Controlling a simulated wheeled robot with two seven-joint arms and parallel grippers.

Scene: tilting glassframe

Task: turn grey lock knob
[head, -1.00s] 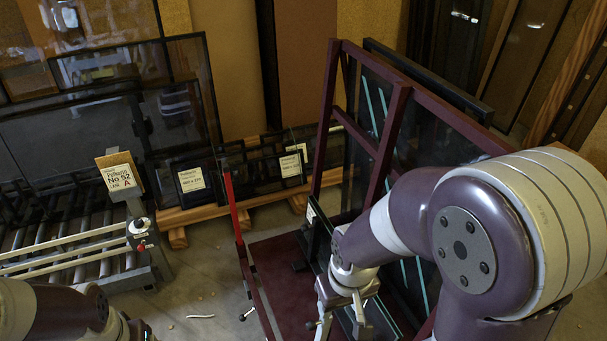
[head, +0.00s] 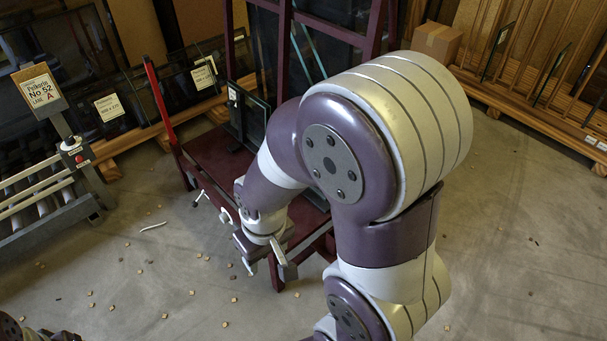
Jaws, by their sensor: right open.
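The dark red frame cart (head: 215,158) stands left of centre, with a small dark-framed pane (head: 247,115) on it. Small grey handles stick out along its near edge: a T-shaped one (head: 200,198) and a round pale one (head: 226,215). I cannot tell for sure which is the grey lock knob. My right gripper (head: 265,258) points down at the cart's near corner, open, with nothing seen between its fingers. It is right of and nearer than those handles, and my right arm hides part of the cart. Of my left arm only purple bits show at the bottom left.
Wooden racks (head: 545,105) and a cardboard box (head: 437,42) stand at the back right.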

